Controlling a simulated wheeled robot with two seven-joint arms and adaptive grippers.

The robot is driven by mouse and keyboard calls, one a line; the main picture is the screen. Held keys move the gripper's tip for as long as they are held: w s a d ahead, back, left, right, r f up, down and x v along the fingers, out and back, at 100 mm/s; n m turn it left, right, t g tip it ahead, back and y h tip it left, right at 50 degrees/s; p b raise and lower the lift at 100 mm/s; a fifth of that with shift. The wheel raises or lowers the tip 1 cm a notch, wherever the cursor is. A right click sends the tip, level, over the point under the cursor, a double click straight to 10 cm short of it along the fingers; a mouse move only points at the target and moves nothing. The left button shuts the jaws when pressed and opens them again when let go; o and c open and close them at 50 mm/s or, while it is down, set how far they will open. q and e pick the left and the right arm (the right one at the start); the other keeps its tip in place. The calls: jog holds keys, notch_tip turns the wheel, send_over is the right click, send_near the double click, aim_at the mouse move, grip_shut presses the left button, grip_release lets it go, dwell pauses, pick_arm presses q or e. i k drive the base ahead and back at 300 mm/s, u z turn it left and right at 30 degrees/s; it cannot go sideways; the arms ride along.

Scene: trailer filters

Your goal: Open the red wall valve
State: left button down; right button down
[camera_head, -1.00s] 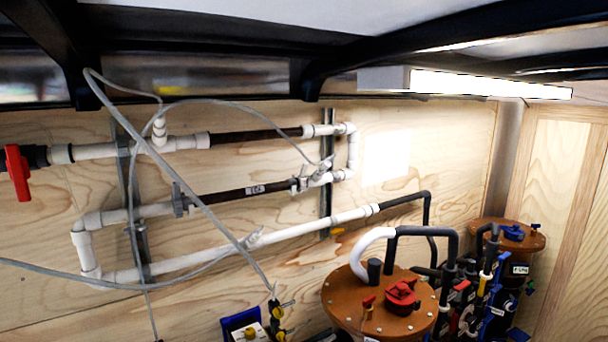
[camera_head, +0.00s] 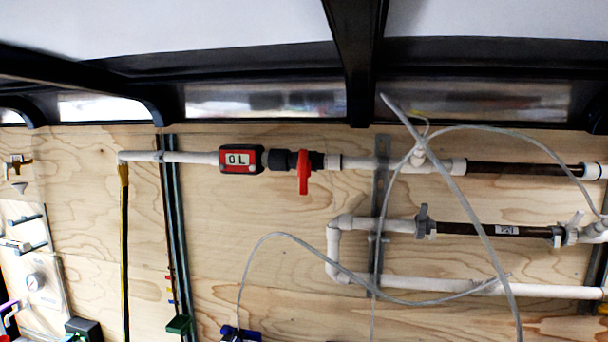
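The red wall valve (camera_head: 304,172) is on the upper white and black pipe run along the plywood wall, near the middle of the head view. Its red handle hangs straight down, crosswise to the horizontal pipe. A black fitting (camera_head: 281,159) joins it on the left and a white pipe (camera_head: 357,162) on the right. Neither of my grippers shows in the view.
A red and black flow meter (camera_head: 240,159) sits on the same pipe left of the valve. Grey hoses (camera_head: 462,190) loop in front of the pipes on the right. Lower white pipes (camera_head: 430,285) run below. Black frame beams (camera_head: 352,60) cross overhead. The wall directly below the valve is mostly bare.

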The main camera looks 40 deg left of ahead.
aim_at(304, 165)
jog(key=z, duration=2.05)
jog(key=i, duration=0.9)
jog(key=u, duration=3)
